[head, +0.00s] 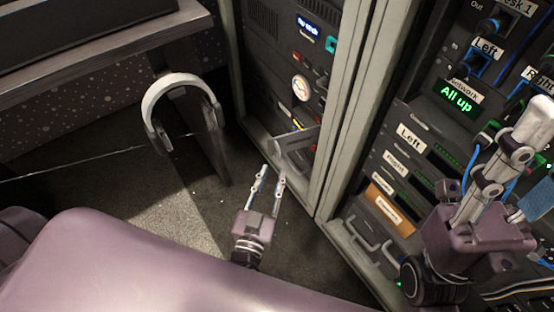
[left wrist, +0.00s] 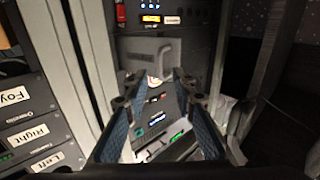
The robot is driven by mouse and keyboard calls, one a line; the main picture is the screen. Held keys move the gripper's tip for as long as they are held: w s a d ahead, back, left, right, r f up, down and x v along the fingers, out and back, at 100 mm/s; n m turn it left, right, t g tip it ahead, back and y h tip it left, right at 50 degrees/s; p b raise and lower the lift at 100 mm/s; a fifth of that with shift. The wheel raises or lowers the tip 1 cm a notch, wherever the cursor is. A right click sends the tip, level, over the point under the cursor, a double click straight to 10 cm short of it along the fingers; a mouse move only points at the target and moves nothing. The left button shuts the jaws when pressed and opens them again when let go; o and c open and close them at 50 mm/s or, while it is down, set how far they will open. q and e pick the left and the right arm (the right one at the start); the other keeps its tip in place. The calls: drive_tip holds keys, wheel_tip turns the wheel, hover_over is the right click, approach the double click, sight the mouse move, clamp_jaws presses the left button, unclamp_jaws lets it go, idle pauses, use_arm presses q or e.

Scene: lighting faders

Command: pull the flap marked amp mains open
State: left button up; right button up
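A grey flap (head: 300,140) with a bar handle is low on the narrow rack in the head view; it seems to stand out from the rack front. In the left wrist view the flap (left wrist: 134,50) is ahead, its handle (left wrist: 164,60) beyond and between my fingertips. No amp mains marking is legible. My left gripper (head: 272,168) is open, close in front of the handle; the fingers (left wrist: 155,76) are apart with nothing held, and contact cannot be told. My right gripper (head: 535,160) is at the right edge, its fingers apart and partly out of frame.
The narrow rack carries a gauge (head: 301,88) and a blue display (head: 307,25) above the flap. A wider rack with a green display (head: 455,96) and cables stands right. Headphones (head: 180,82) hang at the desk (head: 110,60) on the left. Floor left of my left gripper is clear.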

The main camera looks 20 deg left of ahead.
sight(278, 157)
use_arm(q)
drive_tip(key=w+b, duration=0.1)
drive_tip(key=w, duration=0.3)
drive_tip(key=shift+w+a+f, duration=0.1)
drive_tip(key=shift+w+a, duration=0.05)
drive_tip(key=shift+w, duration=0.25)
drive_tip(key=shift+c, duration=0.3)
clamp_jaws()
